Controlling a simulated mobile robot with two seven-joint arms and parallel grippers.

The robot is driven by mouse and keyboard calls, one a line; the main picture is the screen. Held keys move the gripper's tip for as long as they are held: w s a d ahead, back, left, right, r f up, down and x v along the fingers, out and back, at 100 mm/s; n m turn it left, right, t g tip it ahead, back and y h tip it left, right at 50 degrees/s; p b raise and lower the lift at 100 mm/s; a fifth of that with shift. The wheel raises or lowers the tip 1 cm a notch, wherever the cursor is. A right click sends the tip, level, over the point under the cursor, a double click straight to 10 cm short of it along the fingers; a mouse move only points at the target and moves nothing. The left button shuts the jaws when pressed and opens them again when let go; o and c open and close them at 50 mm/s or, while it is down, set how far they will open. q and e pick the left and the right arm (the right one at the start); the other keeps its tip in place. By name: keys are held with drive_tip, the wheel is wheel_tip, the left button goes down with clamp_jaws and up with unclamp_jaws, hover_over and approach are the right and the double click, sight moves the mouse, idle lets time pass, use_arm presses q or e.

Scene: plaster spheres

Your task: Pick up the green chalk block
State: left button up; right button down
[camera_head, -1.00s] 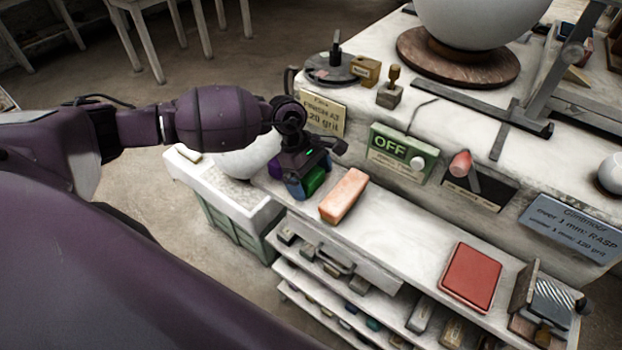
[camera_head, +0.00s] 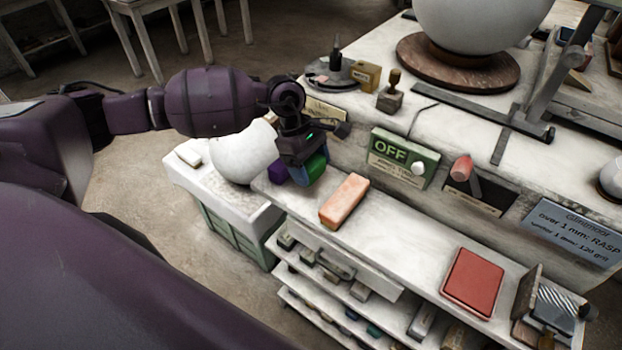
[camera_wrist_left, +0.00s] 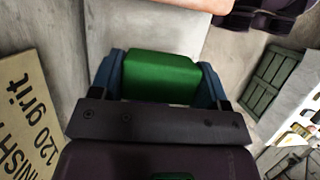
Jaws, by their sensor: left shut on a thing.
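The green chalk block (camera_head: 316,168) is between the fingers of my left gripper (camera_head: 308,170), which is shut on it. In the left wrist view the green block (camera_wrist_left: 162,77) fills the gap between the two blue fingers. In the head view it appears held a little above the white ledge (camera_head: 395,225), partly covered by a finger. A purple block (camera_head: 277,172) shows just left of the gripper. A salmon-pink block (camera_head: 344,201) lies on the ledge to the right. My right gripper is not in view.
A white sphere (camera_head: 240,155) stands left of the gripper on a low cabinet. A green OFF box (camera_head: 403,158) is on the step's face behind the ledge. A red pad (camera_head: 472,283) lies farther right. The ledge between the pink block and pad is clear.

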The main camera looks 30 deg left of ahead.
sight(311, 162)
use_arm(q)
wheel_tip(311, 162, up, 15)
drive_tip(key=b, duration=0.1)
drive_tip(key=shift+f, duration=0.2)
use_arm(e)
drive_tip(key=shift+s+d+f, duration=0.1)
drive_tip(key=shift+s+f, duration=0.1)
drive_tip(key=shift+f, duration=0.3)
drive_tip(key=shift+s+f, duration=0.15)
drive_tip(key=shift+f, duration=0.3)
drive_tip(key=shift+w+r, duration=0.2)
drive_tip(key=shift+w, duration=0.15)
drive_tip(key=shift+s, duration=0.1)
